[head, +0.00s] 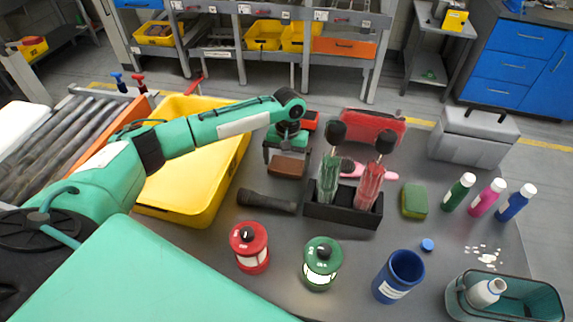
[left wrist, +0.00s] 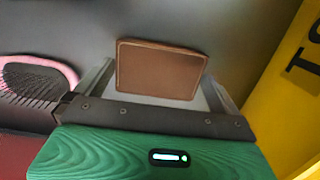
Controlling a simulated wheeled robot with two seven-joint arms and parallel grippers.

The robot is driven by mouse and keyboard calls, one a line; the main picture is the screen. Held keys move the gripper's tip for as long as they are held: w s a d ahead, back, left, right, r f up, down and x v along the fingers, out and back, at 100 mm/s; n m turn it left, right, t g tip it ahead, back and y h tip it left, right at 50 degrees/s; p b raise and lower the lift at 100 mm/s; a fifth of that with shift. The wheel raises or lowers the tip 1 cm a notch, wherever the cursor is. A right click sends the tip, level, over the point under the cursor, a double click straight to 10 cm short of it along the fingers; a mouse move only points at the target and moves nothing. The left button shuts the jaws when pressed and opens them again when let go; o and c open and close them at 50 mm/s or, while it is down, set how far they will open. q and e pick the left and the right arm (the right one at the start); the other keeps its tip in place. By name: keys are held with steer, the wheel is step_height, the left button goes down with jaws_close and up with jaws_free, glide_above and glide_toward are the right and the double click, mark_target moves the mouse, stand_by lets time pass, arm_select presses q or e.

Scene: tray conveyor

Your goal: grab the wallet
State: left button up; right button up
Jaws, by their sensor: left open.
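The brown wallet (head: 287,166) lies on the grey table, just right of the yellow bin. My left gripper (head: 283,156) is over it, pointing down. In the left wrist view the wallet (left wrist: 160,70) shows as a brown rectangle with stitched edges. The two fingers of my left gripper (left wrist: 162,85) stand apart on either side of it, partly hidden behind the gripper body. I cannot tell how high the fingers are above the table. My right gripper is not in view.
The yellow bin (head: 218,190) stands left of the wallet. A black flashlight (head: 266,201) lies in front of it. A black holder (head: 341,212) with two umbrellas and a pink hairbrush (left wrist: 38,82) are to the right. A red case (head: 373,126) lies behind.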

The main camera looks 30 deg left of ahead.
arm_select(q)
steer(key=shift+f, duration=0.2)
steer(key=c, duration=0.6)
steer(key=shift+c, duration=0.2)
